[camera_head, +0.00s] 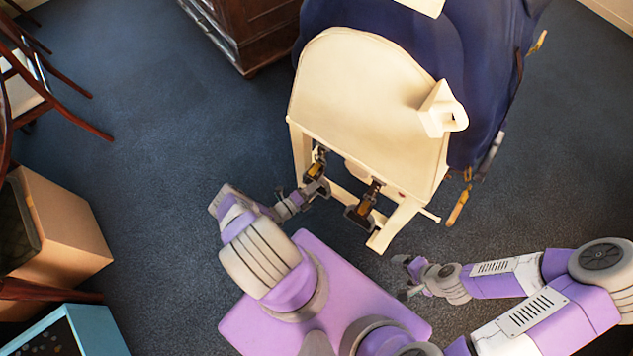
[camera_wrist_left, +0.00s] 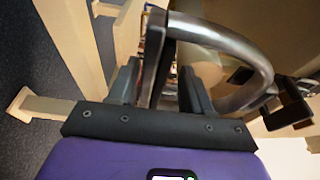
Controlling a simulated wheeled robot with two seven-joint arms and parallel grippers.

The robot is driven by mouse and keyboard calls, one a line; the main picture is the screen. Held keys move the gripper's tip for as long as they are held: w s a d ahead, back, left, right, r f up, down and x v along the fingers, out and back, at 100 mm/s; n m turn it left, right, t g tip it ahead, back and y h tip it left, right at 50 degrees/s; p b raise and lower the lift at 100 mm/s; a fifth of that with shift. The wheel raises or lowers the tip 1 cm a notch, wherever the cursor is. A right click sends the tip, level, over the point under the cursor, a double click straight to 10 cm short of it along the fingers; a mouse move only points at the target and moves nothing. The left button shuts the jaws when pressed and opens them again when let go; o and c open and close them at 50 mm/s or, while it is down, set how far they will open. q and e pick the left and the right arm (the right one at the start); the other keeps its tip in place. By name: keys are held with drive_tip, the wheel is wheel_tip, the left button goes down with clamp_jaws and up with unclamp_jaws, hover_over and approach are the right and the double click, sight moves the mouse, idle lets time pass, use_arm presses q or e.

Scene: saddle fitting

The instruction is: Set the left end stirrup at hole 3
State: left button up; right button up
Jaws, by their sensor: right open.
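The left end stirrup (camera_head: 318,187) hangs on a short brown strap (camera_head: 314,170) under the left end of the cream stand. My left gripper (camera_head: 295,198) is right beside it. In the left wrist view the stirrup's curved metal bow (camera_wrist_left: 255,55) is close up, and one of its sides passes between the fingers of my left gripper (camera_wrist_left: 160,85). I cannot tell whether the fingers grip it. The strap's holes are too small to make out. A second stirrup (camera_head: 360,217) hangs further right. My right gripper (camera_head: 404,277) is open and empty, low and right of the stand.
The cream stand (camera_head: 350,90) has a pointed bracket (camera_head: 440,110) and a dark blue cover (camera_head: 430,45) behind it. Its foot (camera_head: 380,240) stands on the carpet. Cardboard (camera_head: 70,235) and blue (camera_head: 85,325) boxes are left.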

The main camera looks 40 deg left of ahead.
use_arm(q)
drive_tip(key=v, duration=0.7)
drive_tip(key=shift+s, duration=0.3)
idle(0.8)
